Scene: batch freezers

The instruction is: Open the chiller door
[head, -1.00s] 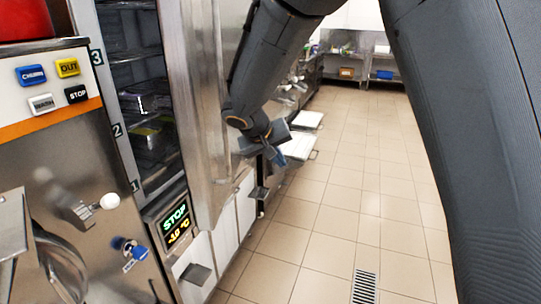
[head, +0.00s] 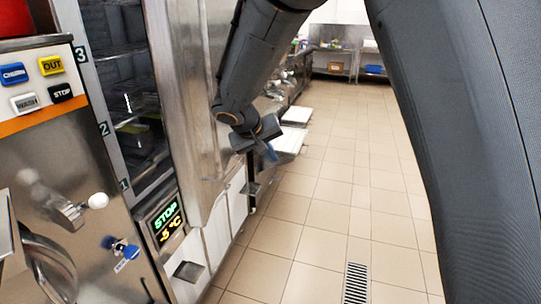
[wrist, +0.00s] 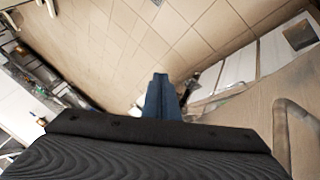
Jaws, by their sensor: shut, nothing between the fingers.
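The chiller door (head: 185,90) is a tall steel panel in the head view. It stands swung out from the cabinet, and dark shelves (head: 128,90) show inside. In the wrist view, a brownish panel (wrist: 240,125), seemingly the door, fills the lower right with a bar handle (wrist: 283,135) on it. My gripper (head: 270,153) is beside the door's right side in the head view, pointing down. Its blue fingers (wrist: 160,90) are shut and empty. They are apart from the handle in the wrist view. Whether my gripper or wrist touches the door is unclear.
A steel machine with coloured buttons (head: 36,82) and a tap (head: 72,212) stands close at left. The chiller display (head: 167,222) reads STOP, -5 °C. White cabinet fronts (head: 218,225) and pale trays (head: 290,140) line the left. The tiled floor (head: 320,200) is free, with a drain (head: 356,284).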

